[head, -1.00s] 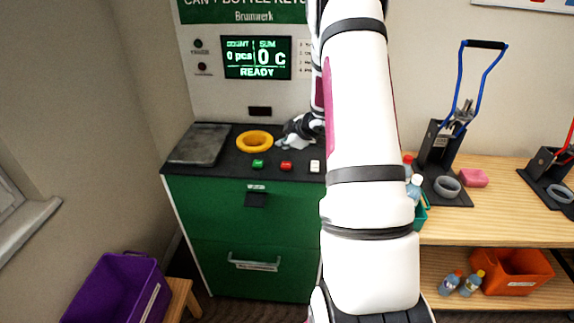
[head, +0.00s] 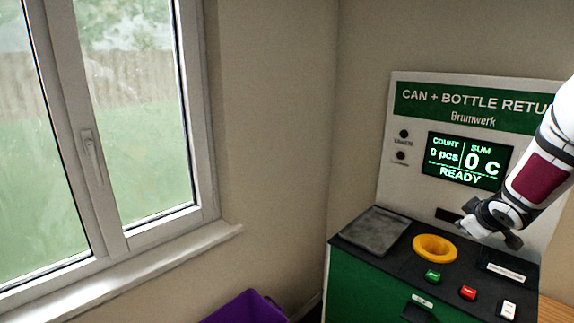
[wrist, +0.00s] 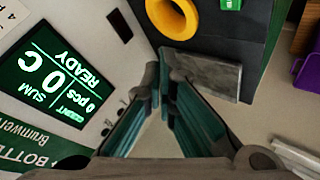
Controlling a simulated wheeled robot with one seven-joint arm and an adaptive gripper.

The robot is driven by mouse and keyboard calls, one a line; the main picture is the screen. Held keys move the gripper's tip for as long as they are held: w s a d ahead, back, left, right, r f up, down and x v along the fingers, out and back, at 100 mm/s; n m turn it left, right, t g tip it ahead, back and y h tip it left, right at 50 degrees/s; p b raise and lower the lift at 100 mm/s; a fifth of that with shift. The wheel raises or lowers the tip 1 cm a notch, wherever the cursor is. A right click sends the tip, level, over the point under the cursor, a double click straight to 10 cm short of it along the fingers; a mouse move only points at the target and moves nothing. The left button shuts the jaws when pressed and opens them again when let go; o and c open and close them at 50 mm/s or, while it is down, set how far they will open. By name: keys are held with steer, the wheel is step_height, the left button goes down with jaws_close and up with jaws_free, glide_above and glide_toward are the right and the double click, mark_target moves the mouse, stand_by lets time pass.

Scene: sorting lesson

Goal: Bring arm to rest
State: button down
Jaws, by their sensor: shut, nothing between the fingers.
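My gripper (head: 490,222) is in front of the green and white can and bottle return machine (head: 470,118). It is up and to the right of the yellow ring (head: 435,248) in the head view. In the wrist view, the fingers of my gripper (wrist: 160,75) are close together with nothing held. The machine's screen (wrist: 48,80) shows 0 pcs, 0 c and READY. The rest of my arm runs out of the head view at the right.
A grey plate (head: 370,232) lies left of the ring on the dark counter. Green (head: 433,275), red (head: 468,293) and white (head: 508,310) buttons sit in front. A purple bin (head: 245,308) stands on the left, below a window (head: 130,120).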

steer(key=s+a+r+m+g+b, duration=0.15)
steer(key=s+a+r+m, duration=0.35)
steer(key=a+r, duration=0.7)
steer(key=s+a+f+g+y+b, duration=0.1)
steer(key=s+a+f+y, duration=0.1)
steer(key=s+a, duration=0.7)
steer(key=s+a+f+y+b, duration=0.2)
steer(key=s+a, duration=0.7)
steer(key=a, duration=0.2)
steer(key=shift+s+a+f+g, duration=0.15)
steer(key=shift+s+f+g, duration=0.1)
steer(key=shift+s+g, duration=0.1)
